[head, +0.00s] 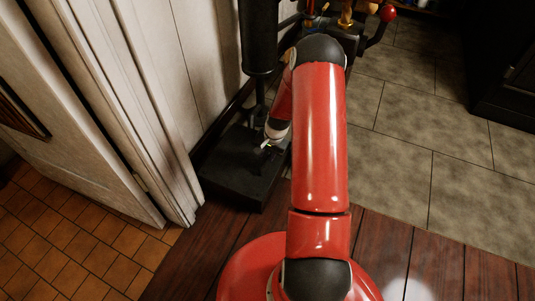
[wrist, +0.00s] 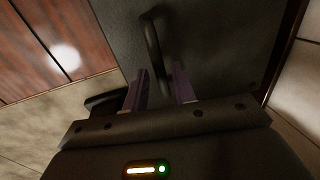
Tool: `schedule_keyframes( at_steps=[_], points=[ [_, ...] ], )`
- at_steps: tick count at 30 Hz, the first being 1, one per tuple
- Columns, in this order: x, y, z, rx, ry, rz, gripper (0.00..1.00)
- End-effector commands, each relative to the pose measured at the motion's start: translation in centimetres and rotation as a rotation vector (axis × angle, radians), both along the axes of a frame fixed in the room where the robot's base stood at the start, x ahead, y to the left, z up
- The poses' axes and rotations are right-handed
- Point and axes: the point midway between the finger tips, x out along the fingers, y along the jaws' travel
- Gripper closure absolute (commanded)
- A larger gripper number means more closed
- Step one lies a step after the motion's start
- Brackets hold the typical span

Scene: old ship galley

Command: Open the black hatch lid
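The black hatch lid (wrist: 215,40) fills the upper middle of the wrist view as a dark flat panel. A black bar handle (wrist: 152,48) stands on it. My gripper (wrist: 159,82) is open, its two purplish fingers apart. The near end of the handle appears in the gap between them; whether either finger touches it I cannot tell. In the head view a low black box (head: 238,180), apparently bearing the lid, sits on the floor by the white wall. My gripper is mostly hidden there by my red arm. The lid looks shut.
A black column (head: 258,40) rises behind the box. A white door and frame (head: 130,110) stand at the left, with orange tiles (head: 60,250) beyond. Grey floor tiles (head: 440,150) lie open on the right. A red-knobbed lever (head: 388,13) is at the back.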

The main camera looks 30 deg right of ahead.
Motion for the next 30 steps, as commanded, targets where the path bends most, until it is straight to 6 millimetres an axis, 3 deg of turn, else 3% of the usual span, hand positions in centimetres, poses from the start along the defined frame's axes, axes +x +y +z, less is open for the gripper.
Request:
schedule_keyframes(
  at_steps=[1,6,20,30],
  points=[
    [0.0,0.0,0.0,0.0,0.0,0.0,0.8],
    [0.0,0.0,0.0,0.0,0.0,0.0,1.0],
    [0.2,0.2,0.8,-0.015,0.019,0.003,1.0],
    [1.2,1.0,5.0,-0.123,0.15,0.008,1.0]
  ],
)
